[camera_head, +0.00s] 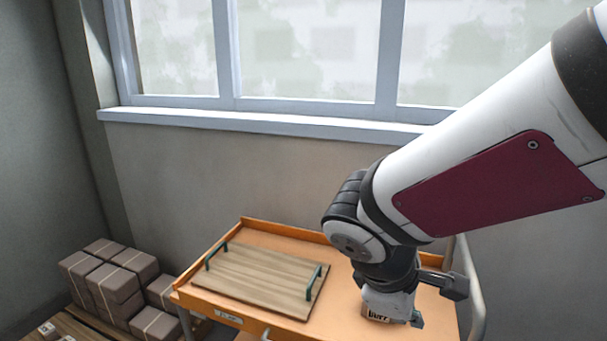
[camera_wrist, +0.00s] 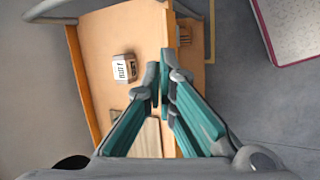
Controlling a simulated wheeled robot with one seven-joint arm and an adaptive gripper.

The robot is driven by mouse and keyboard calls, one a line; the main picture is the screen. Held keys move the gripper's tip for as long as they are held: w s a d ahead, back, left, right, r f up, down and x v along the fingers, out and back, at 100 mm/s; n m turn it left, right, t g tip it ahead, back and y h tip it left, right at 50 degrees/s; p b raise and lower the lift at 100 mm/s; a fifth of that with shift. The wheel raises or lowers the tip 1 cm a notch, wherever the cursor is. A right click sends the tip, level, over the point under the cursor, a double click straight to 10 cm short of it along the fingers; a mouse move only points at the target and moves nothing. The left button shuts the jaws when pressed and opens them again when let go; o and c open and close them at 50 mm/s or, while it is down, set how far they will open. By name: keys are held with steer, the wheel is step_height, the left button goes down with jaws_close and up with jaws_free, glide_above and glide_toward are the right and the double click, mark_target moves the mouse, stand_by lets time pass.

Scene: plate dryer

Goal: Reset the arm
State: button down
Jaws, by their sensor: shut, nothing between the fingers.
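My gripper (camera_wrist: 160,75) is shut and empty, with its teal fingers pointing down over the edge of the orange cart in the wrist view. In the head view my arm reaches in from the right, and a teal bit of the gripper (camera_head: 417,320) shows at its lower end; the rest of the fingers is hidden. A small labelled box (camera_wrist: 124,69) stands on the cart top, apart from the fingertips, to their left in the wrist view. In the head view the box's label (camera_head: 377,313) shows just below my wrist.
The orange cart (camera_head: 290,239) holds a wooden tray (camera_head: 262,276) with two teal handles. Grey boxes (camera_head: 110,283) are stacked at the lower left. A window (camera_head: 300,50) is behind.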

steer(key=s+d+r+m+y+p, duration=0.1)
steer(key=s+d+r+m+y, duration=0.1)
steer(key=s+r+m, duration=0.2)
steer(key=s+d+r+m+y+p, duration=0.1)
steer(key=s+r+m+y, duration=0.1)
steer(key=s+r+m, duration=0.3)
steer(key=s+m, duration=0.3)
steer(key=s, duration=0.2)
steer(key=shift+d+t+y, duration=0.4)
steer(key=shift+w, duration=0.1)
